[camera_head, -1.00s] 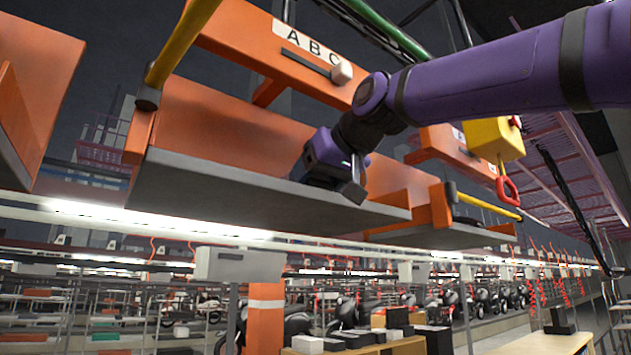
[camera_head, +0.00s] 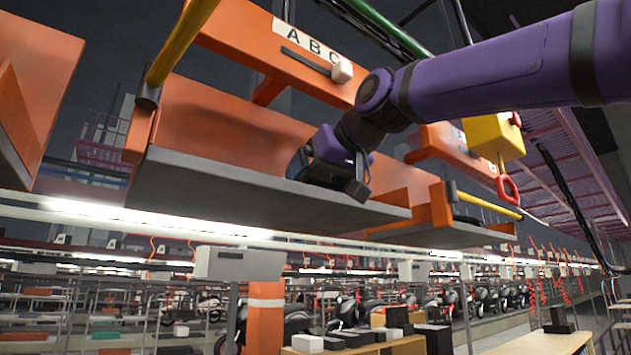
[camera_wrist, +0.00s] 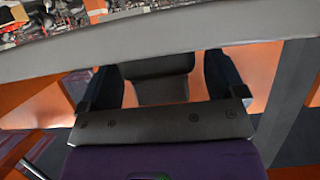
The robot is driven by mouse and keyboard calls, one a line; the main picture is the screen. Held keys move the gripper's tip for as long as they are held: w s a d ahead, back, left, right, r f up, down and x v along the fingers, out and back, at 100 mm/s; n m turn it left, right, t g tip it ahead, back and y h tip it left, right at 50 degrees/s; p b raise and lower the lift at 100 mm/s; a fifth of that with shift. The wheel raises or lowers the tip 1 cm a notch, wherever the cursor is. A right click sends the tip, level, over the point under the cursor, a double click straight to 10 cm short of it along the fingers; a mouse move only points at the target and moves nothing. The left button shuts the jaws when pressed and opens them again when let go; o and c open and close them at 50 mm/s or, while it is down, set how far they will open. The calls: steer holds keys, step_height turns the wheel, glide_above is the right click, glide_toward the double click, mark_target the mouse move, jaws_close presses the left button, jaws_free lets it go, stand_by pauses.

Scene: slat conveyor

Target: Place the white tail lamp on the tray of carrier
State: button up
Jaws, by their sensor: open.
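The carrier is an orange frame with a grey tray (camera_head: 250,200) seen from below, hanging at the upper left in the head view. My gripper (camera_head: 340,187) is over the right part of this tray, pointing down. In the wrist view my gripper (camera_wrist: 160,85) has its two dark fingers apart. A dark grey block-like shape (camera_wrist: 158,68) shows between them; I cannot tell whether it is the white tail lamp or a part of my gripper. The tray's grey edge (camera_wrist: 60,62) crosses the top of the wrist view. No clearly white lamp is seen on the carrier; the tray's top surface is hidden.
An orange back panel (camera_head: 220,125) and an ABC-marked crossbar (camera_head: 270,45) stand close to my arm. A yellow box (camera_head: 493,138) with a red handle hangs to the right. Another carrier is at the left edge. Below, a table (camera_head: 370,350) holds several white and dark blocks.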

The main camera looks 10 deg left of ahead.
steer(key=v, duration=1.1)
steer(key=shift+s, duration=0.2)
steer(key=shift+d, duration=0.2)
steer(key=s+d+f+m+h, duration=0.1)
steer(key=d+f+m+h, duration=0.55)
steer(key=d+f, duration=1.5)
steer(key=s+d+f+m+g+h, duration=0.1)
steer(key=s+d+f, duration=0.3)
steer(key=f, duration=0.4)
steer(key=s+d+f+m+g+h, duration=0.1)
steer(key=s+d+f, duration=0.3)
steer(key=f, duration=0.4)
steer(key=s+d+f+m+g+h, duration=0.1)
steer(key=s+d+f, duration=0.3)
steer(key=f, duration=0.4)
steer(key=shift+s+f+h, duration=0.25)
steer(key=shift+s+h, duration=0.1)
steer(key=shift+s, duration=0.05)
steer(key=shift+a+m, duration=0.1)
steer(key=shift+m, duration=0.15)
